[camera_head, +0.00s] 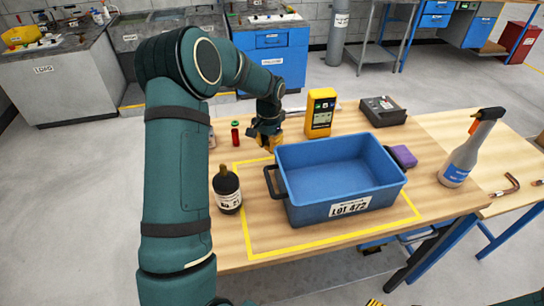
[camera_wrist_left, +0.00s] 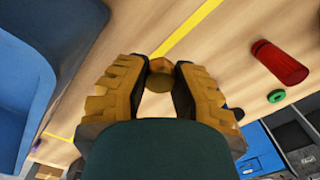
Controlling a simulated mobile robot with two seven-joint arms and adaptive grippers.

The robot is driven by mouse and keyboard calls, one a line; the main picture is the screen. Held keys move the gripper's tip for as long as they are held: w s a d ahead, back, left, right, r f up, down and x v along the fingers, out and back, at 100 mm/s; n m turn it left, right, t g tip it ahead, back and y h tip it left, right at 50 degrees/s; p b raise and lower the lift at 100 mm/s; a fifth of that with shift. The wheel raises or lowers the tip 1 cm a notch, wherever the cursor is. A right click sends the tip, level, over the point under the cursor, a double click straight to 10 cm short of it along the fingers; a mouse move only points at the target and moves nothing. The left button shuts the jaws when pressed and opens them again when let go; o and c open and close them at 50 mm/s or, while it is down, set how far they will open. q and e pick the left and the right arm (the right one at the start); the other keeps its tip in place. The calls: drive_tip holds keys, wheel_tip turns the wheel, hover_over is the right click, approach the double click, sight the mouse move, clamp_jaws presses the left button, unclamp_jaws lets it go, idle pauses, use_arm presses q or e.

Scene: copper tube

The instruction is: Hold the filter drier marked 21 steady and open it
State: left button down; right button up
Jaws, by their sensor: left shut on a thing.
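My left gripper (camera_head: 269,141) is low over the table, behind the left rear corner of the blue crate. In the left wrist view its ribbed yellow fingers (camera_wrist_left: 160,82) are shut on a small brass-coloured piece with a round end (camera_wrist_left: 160,65). Most of that piece is hidden, and I cannot tell whether it belongs to a filter drier. A red cylinder with a green end (camera_head: 235,134) stands left of the gripper; it also shows in the left wrist view (camera_wrist_left: 284,64).
The blue crate (camera_head: 345,200), labelled LOT 472, stands inside a yellow outline. A dark bottle (camera_head: 227,190) is left of it. A green ring (camera_wrist_left: 276,96) lies near the red cylinder.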

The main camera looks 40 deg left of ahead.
sight(269, 159)
use_arm(q)
wheel_tip(269, 159, down, 5)
drive_tip(key=shift+r+b, duration=0.1)
drive_tip(key=shift+b, duration=0.4)
drive_tip(key=shift+r, duration=0.1)
drive_tip(key=c, duration=1.2)
unclamp_jaws()
drive_tip(key=shift+f, duration=0.2)
drive_tip(key=o, duration=0.3)
drive_tip(key=shift+r, duration=0.15)
wheel_tip(269, 159, up, 12)
drive_tip(key=shift+d+r+p, duration=0.1)
drive_tip(key=shift+p, duration=1.1)
